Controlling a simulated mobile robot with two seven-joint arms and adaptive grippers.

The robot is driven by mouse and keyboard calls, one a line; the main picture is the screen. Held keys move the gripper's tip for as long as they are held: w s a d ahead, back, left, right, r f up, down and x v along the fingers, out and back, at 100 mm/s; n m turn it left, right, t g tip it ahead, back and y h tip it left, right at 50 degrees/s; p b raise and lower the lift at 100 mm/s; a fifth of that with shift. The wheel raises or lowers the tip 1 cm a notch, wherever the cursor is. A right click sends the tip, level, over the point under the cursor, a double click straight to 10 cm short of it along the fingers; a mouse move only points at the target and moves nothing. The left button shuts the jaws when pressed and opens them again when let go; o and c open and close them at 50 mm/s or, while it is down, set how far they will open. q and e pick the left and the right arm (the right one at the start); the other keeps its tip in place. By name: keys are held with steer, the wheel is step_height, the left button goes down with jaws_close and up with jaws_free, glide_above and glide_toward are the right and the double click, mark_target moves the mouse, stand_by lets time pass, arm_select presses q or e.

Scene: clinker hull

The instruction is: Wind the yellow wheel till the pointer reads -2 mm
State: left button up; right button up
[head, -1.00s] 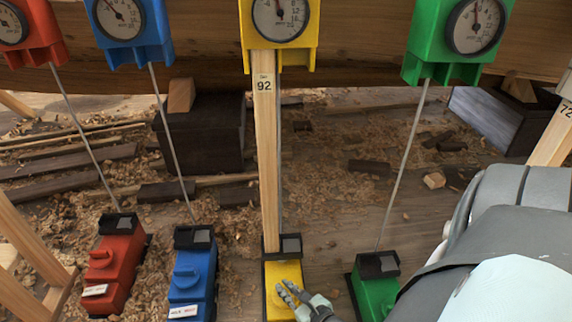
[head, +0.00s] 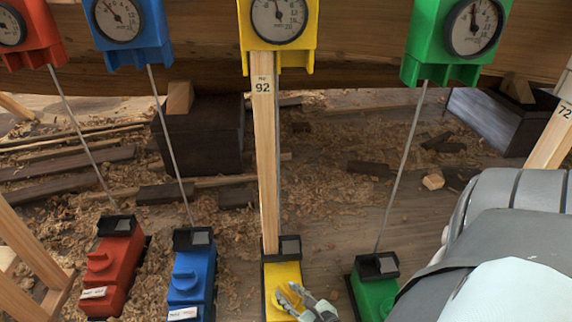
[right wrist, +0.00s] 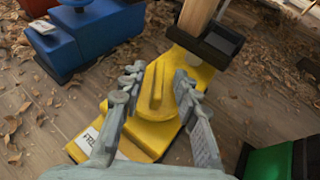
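The yellow dial gauge (head: 279,20) hangs at the top centre of the head view, its top cut off. Its pointer stands nearly upright, leaning slightly left; I cannot read an exact value. Below it, the yellow winch box (head: 283,272) stands on the floor. In the right wrist view the yellow wheel (right wrist: 156,92) shows a raised ridge. My right gripper (right wrist: 161,88) is open, its fingers on either side of the ridge with gaps visible. In the head view the right gripper (head: 294,297) partly hides the wheel. My left gripper is not in view.
Blue (head: 193,270), red (head: 117,262) and green (head: 376,290) winch boxes stand beside the yellow one, with wires up to their gauges. A wooden post (head: 265,170) marked 92 rises behind the yellow box. Shavings and wood offcuts litter the floor.

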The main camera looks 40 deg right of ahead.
steer(key=v, duration=0.5)
steer(key=shift+s, duration=0.3)
steer(key=shift+s, duration=0.1)
